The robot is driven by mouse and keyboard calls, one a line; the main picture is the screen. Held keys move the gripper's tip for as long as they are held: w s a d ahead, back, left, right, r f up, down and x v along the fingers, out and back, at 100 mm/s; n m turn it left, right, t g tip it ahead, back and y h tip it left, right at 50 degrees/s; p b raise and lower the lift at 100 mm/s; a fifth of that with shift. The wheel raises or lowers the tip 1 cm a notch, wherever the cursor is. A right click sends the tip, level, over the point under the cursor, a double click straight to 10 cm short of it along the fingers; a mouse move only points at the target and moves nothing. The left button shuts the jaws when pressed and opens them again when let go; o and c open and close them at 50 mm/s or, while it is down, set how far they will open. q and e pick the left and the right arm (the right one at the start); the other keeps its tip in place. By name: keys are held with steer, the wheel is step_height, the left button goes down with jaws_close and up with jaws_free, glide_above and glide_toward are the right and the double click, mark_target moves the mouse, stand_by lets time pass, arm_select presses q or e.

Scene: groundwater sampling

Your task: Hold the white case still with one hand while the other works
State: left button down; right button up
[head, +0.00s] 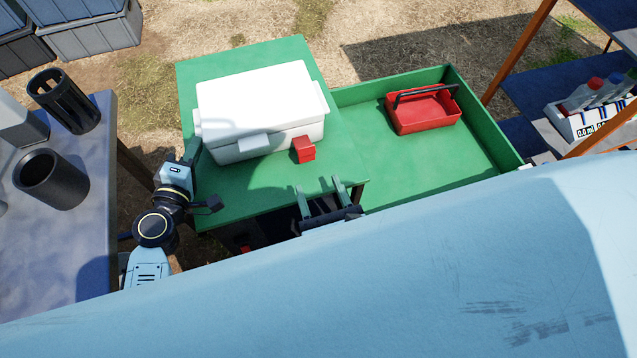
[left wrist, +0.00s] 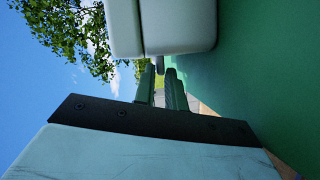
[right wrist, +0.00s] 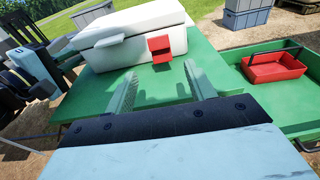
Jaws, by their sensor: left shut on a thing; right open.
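The white case (head: 262,95) sits on the green table top (head: 230,195), its lid down. A white latch (head: 255,143) and a red block-like piece (head: 304,150) show at its front. My left gripper (head: 196,146) is at the case's left end, by a side handle. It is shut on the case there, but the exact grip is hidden. In the left wrist view its fingers (left wrist: 161,87) show beside the case (left wrist: 178,25). My right gripper (head: 323,190) is open and empty in front of the case, below the red piece. The right wrist view shows this piece (right wrist: 160,48) beyond its fingers.
A red tray with a dark handle (head: 423,109) lies in the green-rimmed bed (head: 485,115) to the right. Dark cylinders (head: 52,178) stand on a grey table at left. A rack of bottles (head: 590,105) is at far right. Green surface before the case is bare.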

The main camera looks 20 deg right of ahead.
mark_target(307, 159)
steer(key=w+f+m, duration=0.1)
steer(key=w+m, duration=0.3)
steer(key=m, duration=0.8)
steer(key=w+m+t, duration=0.1)
steer(key=w+m, duration=0.3)
steer(key=m, duration=0.8)
steer(key=w+f+m, duration=0.1)
steer(key=w+m, duration=0.2)
steer(key=m, duration=0.9)
steer(key=shift+w+d+f+t, duration=0.15)
steer(key=shift+w+f+t, duration=0.15)
steer(key=shift+w, duration=0.1)
